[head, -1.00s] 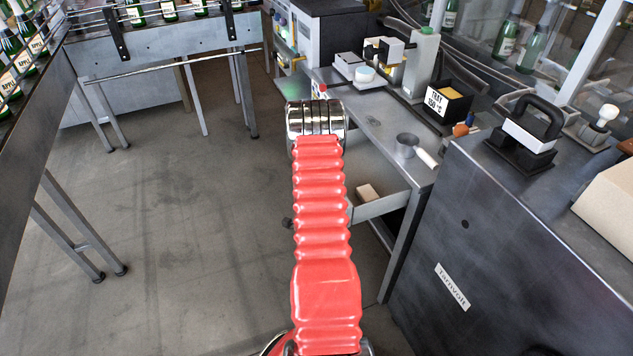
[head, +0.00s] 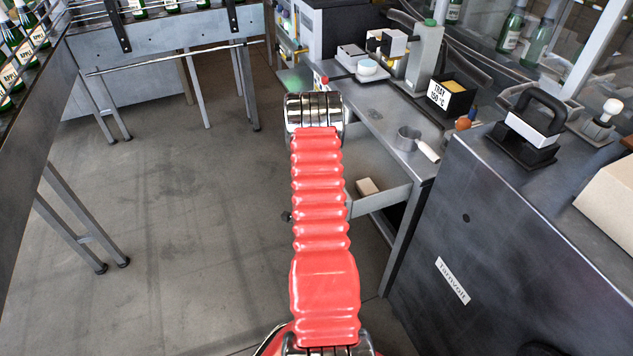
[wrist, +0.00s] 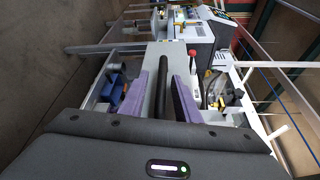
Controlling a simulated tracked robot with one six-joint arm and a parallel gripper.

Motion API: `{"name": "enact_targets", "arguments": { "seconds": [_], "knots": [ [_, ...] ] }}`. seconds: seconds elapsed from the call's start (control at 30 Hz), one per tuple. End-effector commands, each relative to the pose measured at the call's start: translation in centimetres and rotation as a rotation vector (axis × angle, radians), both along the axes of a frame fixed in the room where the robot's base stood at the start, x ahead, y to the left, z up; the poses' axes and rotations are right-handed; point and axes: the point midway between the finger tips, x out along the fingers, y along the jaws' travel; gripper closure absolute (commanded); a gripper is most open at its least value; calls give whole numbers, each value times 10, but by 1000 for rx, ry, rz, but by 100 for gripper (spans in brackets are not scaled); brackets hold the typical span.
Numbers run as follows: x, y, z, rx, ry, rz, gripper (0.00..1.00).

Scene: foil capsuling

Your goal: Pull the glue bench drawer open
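The glue bench drawer (head: 386,199) stands pulled out from under the grey bench, with a pale block (head: 367,187) inside. My red arm hides most of its front in the head view. A small dark end (head: 286,216), perhaps of its handle, shows just left of the arm. In the wrist view a dark bar (wrist: 163,92), which looks like the drawer handle, runs between the purple pads of my gripper (wrist: 166,82). The pads are apart, with narrow gaps seen beside the bar. I cannot tell whether they touch it further down.
The bench top (head: 375,115) carries a black tray (head: 450,96), a metal cup with a pale handle (head: 409,139) and small devices. A dark cabinet (head: 490,240) stands at the right. A bottle conveyor (head: 160,38) is at the back left. The floor (head: 190,200) left of my arm is clear.

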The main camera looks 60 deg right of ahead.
Motion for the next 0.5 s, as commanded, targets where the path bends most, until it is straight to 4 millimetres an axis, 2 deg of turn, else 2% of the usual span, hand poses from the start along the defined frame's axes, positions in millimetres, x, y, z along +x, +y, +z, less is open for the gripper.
{"name": "enact_targets", "arguments": {
  "seconds": [0.27,0.5],
  "knots": [
    [-10,16,1,1,0,1,71],
    [-32,49,4,2,3,0,71]
  ]
}}
